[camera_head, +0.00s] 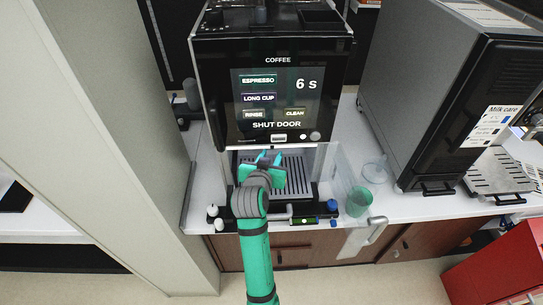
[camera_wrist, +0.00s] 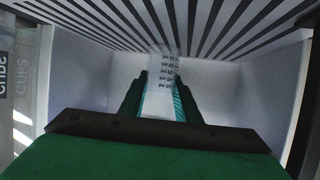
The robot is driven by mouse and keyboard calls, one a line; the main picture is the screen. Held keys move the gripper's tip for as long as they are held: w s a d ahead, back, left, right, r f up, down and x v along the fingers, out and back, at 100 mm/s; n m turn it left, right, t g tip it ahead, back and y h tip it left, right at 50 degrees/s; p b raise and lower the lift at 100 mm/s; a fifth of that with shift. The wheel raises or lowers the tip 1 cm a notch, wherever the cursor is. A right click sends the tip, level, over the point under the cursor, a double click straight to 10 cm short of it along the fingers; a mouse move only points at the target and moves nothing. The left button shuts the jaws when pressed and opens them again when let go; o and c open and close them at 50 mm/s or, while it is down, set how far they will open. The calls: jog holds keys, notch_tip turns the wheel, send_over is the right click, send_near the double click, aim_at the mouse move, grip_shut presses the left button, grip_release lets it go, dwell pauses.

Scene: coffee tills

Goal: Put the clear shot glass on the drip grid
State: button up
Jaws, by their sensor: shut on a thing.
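My gripper (camera_head: 268,159) reaches into the open bay of the coffee machine (camera_head: 270,90), above the left part of the slatted drip grid (camera_head: 296,180). In the wrist view my gripper (camera_wrist: 161,100) is shut on the clear shot glass (camera_wrist: 164,68), which has dark printed marks on its side. The glass's far end lies against the view of the grid slats (camera_wrist: 90,18). I cannot tell whether it touches the grid. In the head view my gripper hides the glass.
The machine's clear door (camera_head: 341,178) stands open at the right, its handle (camera_head: 377,229) sticking out in front. A green cup (camera_head: 359,201) and a clear glass item (camera_head: 376,169) stand right of it. The machine screen reads "SHUT DOOR" and "6 s". Bay walls flank my gripper closely.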

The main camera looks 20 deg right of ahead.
jog(key=shift+f, duration=0.15)
jog(key=o, duration=1)
jog(key=shift+o, duration=0.2)
jog(key=shift+s+a+r, duration=0.15)
jog(key=shift+s+r, duration=0.05)
jog(key=shift+r, duration=0.05)
jog(key=v, duration=1.1)
jog(key=shift+s, duration=0.3)
jog(key=shift+a, duration=0.1)
